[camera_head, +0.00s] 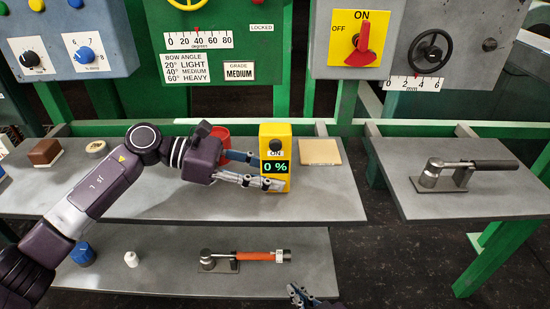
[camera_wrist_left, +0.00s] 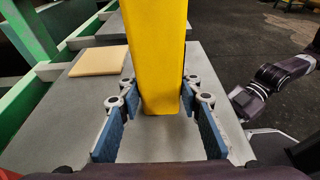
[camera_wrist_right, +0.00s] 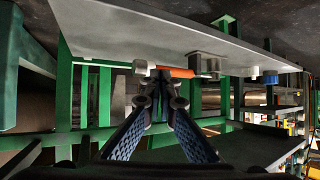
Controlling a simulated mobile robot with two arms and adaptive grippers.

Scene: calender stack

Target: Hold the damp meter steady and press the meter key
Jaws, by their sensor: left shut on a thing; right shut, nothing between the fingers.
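The damp meter (camera_head: 274,185) is a yellow upright box on the grey upper bench, with a round black key (camera_head: 275,145) marked ON and a display reading 0 %. Its yellow body (camera_wrist_left: 158,60) also fills the middle of the left wrist view. My left gripper (camera_head: 262,170) is shut on the meter, its blue-padded fingers on either side of it. My right gripper (camera_head: 300,296) shows only by its tip at the bottom edge of the head view, below and in front of the bench. In the right wrist view its fingers (camera_wrist_right: 162,95) are together and empty.
A red container (camera_head: 220,132) stands behind my left wrist. A tan pad (camera_head: 320,151) lies right of the meter. The lower shelf holds an orange-handled tool (camera_head: 258,256), a white bottle (camera_head: 131,259) and a blue item (camera_head: 83,253). A black-handled tool (camera_head: 465,173) lies on the right bench.

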